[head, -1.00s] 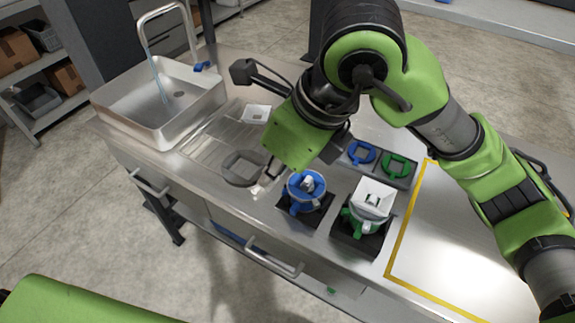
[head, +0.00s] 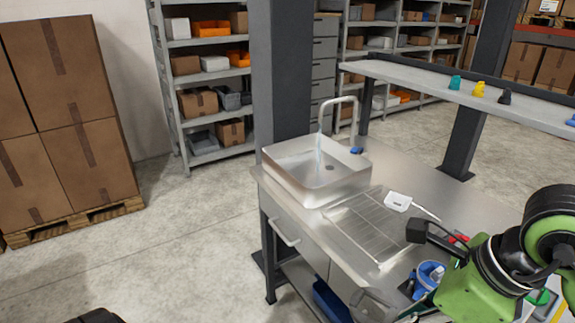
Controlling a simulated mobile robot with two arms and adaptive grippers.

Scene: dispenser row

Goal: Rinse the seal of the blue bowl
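The blue bowl (head: 428,277) sits near the counter's front edge at the lower right, partly hidden by my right gripper (head: 462,295). That gripper's green body is close beside the bowl; its fingertips cannot be made out, so I cannot tell whether it is open or holds anything. I cannot pick out the bowl's seal in this view. The steel sink (head: 318,190) is at the left end of the counter. Water (head: 318,152) runs into it from the curved tap (head: 337,100), which has a blue lever (head: 356,150). My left gripper is out of view.
A wire drain rack (head: 365,225) lies between sink and bowl. A white dish-like item with a handle (head: 398,201) lies behind it. A raised shelf (head: 450,95) with small coloured items spans the back right. Stacked cartons (head: 75,130) stand left. Floor before the sink is clear.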

